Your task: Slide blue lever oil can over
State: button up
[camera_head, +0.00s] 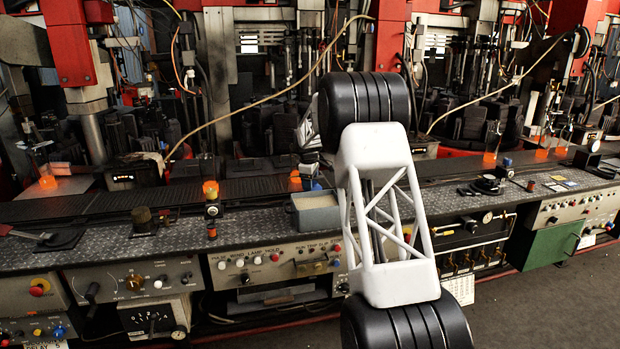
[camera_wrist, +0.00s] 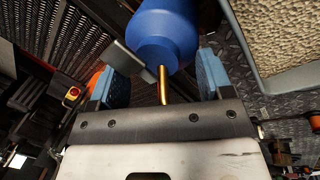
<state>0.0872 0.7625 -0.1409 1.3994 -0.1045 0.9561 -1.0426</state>
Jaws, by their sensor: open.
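The blue oil can (camera_wrist: 165,32) shows at the top of the wrist view, partly cut off by the frame edge. A thin brass-coloured tube (camera_wrist: 162,86) and a flat grey lever-like plate (camera_wrist: 124,66) show beside it. My gripper (camera_wrist: 158,76) is open, with one blue-padded finger on each side of the tube. The can's body lies beyond the fingertips, close to the right one; I cannot tell whether they touch.
A grey tray of grainy material (camera_head: 316,214) stands on the bench just right of my gripper; it also shows in the wrist view (camera_wrist: 246,40). An amber-topped item (camera_head: 211,198) stands to the left. Control panels line the bench front. Machinery fills the back.

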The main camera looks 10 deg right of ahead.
grip_shut()
dwell(0.5)
jog(key=shift+a, duration=0.15)
jog(key=a, duration=1.2)
jog(key=shift+s+f, duration=0.15)
jog(key=shift+s, duration=0.1)
dwell(0.3)
grip_release()
dwell(0.3)
